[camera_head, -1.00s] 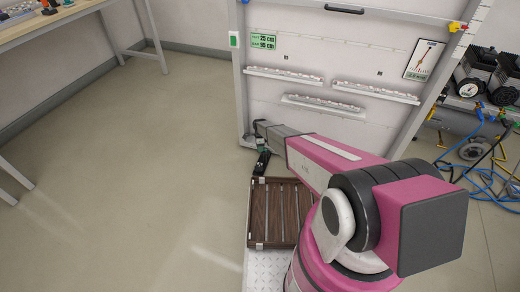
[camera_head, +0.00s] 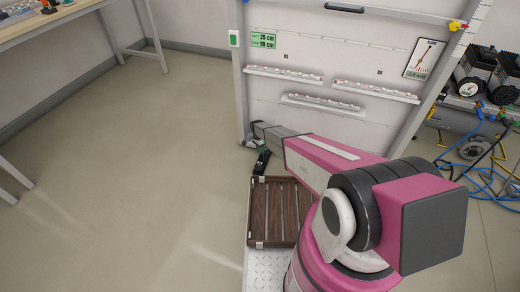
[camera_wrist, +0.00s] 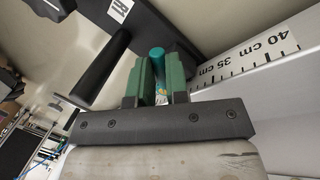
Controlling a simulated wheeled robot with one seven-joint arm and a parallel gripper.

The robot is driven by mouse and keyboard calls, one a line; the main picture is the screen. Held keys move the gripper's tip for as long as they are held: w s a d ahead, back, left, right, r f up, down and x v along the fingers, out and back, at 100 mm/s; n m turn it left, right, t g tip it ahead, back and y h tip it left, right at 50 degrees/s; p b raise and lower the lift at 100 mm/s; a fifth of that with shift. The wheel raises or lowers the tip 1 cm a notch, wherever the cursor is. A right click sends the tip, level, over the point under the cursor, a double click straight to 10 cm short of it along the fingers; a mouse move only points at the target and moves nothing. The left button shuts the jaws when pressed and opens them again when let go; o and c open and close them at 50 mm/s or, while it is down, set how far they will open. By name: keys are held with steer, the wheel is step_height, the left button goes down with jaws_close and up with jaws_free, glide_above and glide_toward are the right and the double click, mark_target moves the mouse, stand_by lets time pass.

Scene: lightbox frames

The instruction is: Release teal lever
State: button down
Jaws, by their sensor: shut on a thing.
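The teal lever (camera_wrist: 157,56) shows in the wrist view as a short rounded teal end standing between the two green fingers of my gripper (camera_wrist: 159,80). The fingers are shut on it. Its lower part is mostly hidden by the fingers, with a small light patch below. In the head view my gripper (camera_head: 262,162) is low at the lower left corner of the white panel (camera_head: 310,55). The lever cannot be made out there.
A black bar (camera_wrist: 101,70) and a dark bracket lie close to the fingers; a ruler strip (camera_wrist: 245,58) runs at right. A brown slatted crate (camera_head: 258,215) stands below my arm. Compressors and blue hoses (camera_head: 470,185) are at right. Open floor lies left.

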steer(key=n, duration=0.2)
steer(key=s+d+n+t+h, duration=0.1)
steer(key=n, duration=0.1)
steer(key=shift+s, duration=0.15)
steer(key=shift+s+d+n+t, duration=0.15)
steer(key=shift+d+n+t, duration=0.1)
steer(key=shift+n, duration=0.8)
steer(key=shift+s+d+n+t, duration=0.15)
steer(key=shift+d+n, duration=0.05)
steer(key=shift+n, duration=0.85)
steer(key=c, duration=1.1)
jaws_free()
steer(key=shift+r, duration=0.1)
steer(key=v, duration=1)
steer(key=shift+a+r, duration=0.2)
steer(key=shift+r, duration=0.05)
